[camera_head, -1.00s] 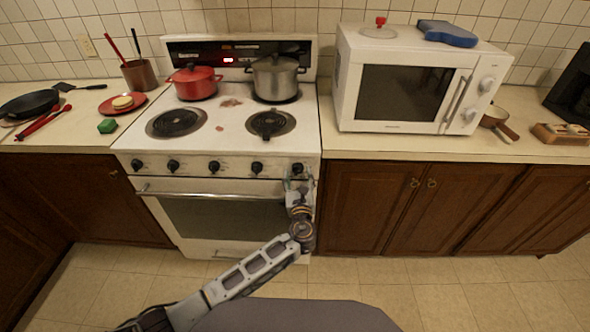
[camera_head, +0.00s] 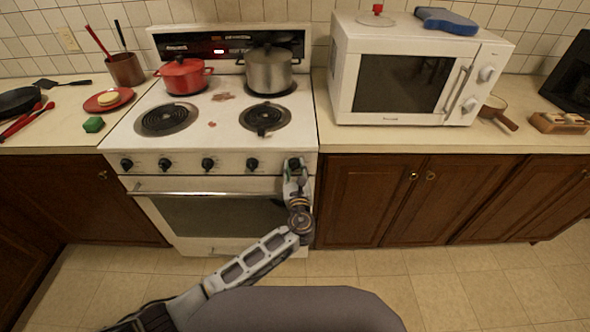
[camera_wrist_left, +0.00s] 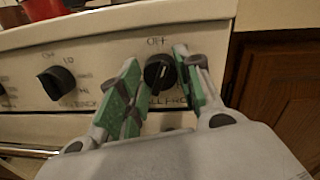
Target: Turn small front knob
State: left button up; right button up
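The stove's front panel carries a row of black knobs. In the left wrist view the rightmost knob (camera_wrist_left: 159,74) sits below the word OFF, its pale mark roughly upright. Lettering under it is partly covered by the fingers. My left gripper (camera_wrist_left: 161,80) faces the panel with its green-padded fingers on either side of this knob. The fingers look spread around it, with a small gap at the left; firm contact cannot be made out. In the head view the left gripper (camera_head: 294,168) is at the panel's right end and mostly covers that knob. My right gripper is out of view.
A neighbouring knob (camera_wrist_left: 57,83) is to the left. The oven handle (camera_head: 205,189) runs below the panel. A red pot (camera_head: 183,77) and a steel pot (camera_head: 268,70) stand on the back burners. Wooden cabinets (camera_head: 370,200) adjoin the stove's right side.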

pick_arm(q)
jog(key=c, duration=0.4)
jog(key=shift+o, duration=0.2)
jog(key=shift+n, duration=0.9)
jog(key=shift+a+n+b, duration=0.1)
jog(key=shift+n+b, duration=0.3)
jog(key=shift+n, duration=1.1)
jog(key=shift+r, duration=0.1)
jog(key=o, duration=1)
jog(key=shift+o, duration=0.2)
jog(key=shift+r, duration=5)
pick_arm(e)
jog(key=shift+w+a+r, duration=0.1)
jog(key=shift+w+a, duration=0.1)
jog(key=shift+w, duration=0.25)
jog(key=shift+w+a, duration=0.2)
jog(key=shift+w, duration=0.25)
